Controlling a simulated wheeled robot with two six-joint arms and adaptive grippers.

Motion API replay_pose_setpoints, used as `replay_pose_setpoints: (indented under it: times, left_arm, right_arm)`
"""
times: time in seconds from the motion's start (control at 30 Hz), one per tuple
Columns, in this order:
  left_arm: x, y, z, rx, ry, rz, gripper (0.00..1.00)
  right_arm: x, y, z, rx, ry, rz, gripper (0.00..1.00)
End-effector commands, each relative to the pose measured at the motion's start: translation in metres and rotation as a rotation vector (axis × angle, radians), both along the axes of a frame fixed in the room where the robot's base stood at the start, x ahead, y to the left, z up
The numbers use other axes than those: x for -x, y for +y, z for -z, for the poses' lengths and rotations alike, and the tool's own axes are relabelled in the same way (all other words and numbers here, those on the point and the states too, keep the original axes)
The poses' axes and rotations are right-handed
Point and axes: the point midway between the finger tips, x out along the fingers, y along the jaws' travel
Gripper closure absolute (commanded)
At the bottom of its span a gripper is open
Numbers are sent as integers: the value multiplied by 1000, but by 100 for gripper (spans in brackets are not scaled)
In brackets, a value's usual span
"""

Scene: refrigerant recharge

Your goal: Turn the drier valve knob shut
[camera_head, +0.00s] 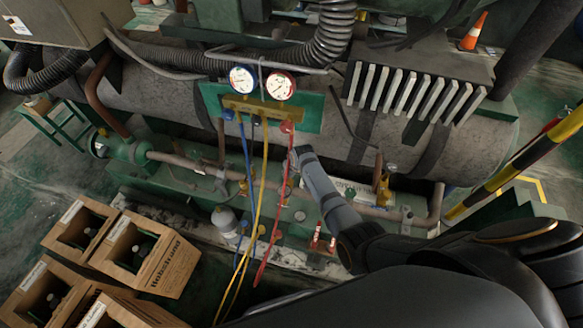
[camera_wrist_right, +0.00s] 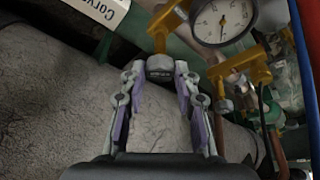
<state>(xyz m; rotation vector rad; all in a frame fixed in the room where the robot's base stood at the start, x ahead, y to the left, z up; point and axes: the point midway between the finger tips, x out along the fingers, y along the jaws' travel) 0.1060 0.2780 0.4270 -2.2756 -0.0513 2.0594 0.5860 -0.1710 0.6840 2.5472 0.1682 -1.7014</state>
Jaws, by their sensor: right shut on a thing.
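In the right wrist view, a small grey valve knob (camera_wrist_right: 160,64) sits on a brass valve body (camera_wrist_right: 161,38). My right gripper (camera_wrist_right: 160,82) has its two fingers on either side of the knob, closed on it at the tips. In the head view, my right arm reaches in from the lower right and my right gripper (camera_head: 301,156) is among the pipes below the gauge manifold; the held knob cannot be made out there. My left gripper is not in view.
A dial gauge (camera_wrist_right: 222,21) and another brass fitting (camera_wrist_right: 238,70) are close right of the knob. Blue, yellow and red (camera_head: 276,190) hoses hang from the manifold (camera_head: 305,110) beside my gripper.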

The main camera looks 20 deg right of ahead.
Motion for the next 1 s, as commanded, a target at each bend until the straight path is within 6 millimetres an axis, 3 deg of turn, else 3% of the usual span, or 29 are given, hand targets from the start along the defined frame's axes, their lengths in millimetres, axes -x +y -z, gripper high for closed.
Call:
replay_pose_setpoints:
  times: [0.23,0.6,1.0]
  left_arm:
    - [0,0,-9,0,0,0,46]
    - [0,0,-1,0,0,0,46]
    - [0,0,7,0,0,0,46]
  right_arm:
    - [0,4,0,0,2,230,100]
    - [-1,6,2,1,1,536,100]
    - [-2,7,1,0,1,709,100]
